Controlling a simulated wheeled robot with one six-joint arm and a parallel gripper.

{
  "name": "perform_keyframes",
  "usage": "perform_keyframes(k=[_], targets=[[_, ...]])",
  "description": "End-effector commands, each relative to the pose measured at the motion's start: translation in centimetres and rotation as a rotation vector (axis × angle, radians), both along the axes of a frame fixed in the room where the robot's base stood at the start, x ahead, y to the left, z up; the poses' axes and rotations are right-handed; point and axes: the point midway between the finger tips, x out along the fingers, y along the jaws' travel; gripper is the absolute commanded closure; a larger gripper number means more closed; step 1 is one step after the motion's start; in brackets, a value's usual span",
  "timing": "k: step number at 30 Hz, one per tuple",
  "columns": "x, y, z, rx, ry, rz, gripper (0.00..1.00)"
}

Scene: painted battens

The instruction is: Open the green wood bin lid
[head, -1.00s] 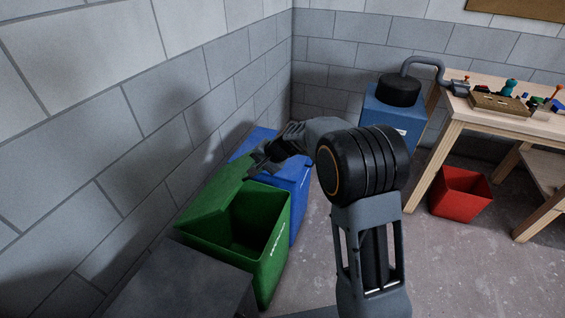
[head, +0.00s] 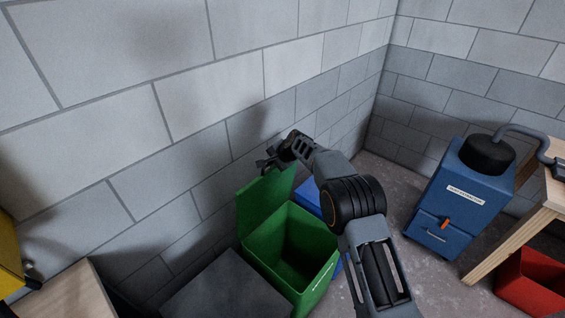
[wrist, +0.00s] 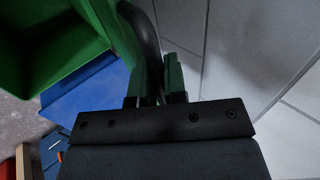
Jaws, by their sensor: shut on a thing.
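The green bin (head: 318,262) stands against the block wall, its dark inside showing. Its green lid (head: 262,203) is swung up, close to upright, on the wall side of the opening. The bin's opening (wrist: 45,40) shows at upper left there. The exact contact is partly hidden in the head view.
A blue bin (head: 308,196) stands just behind the green one, partly hidden by my arm. A dark grey box top (head: 220,295) is in front. A blue machine (head: 460,200), a wooden table (head: 510,240) and a red bin (head: 532,280) are at right. Floor between is clear.

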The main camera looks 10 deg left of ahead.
Motion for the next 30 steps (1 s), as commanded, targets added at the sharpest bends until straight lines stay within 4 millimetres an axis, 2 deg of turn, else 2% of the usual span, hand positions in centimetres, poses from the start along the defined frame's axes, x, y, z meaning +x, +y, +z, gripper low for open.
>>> perform_keyframes(k=[9, 26, 27, 30], targets=[[1.1, 2.0, 0.4, 0.004, 0.002, -0.006, 1.0], [1.4, 2.4, 0.4, 0.004, 0.001, -0.007, 1.0], [1.4, 2.4, 0.4, 0.004, 0.001, -0.006, 0.84], [1.3, 2.5, 0.4, 0.003, 0.001, -0.004, 0.74]])
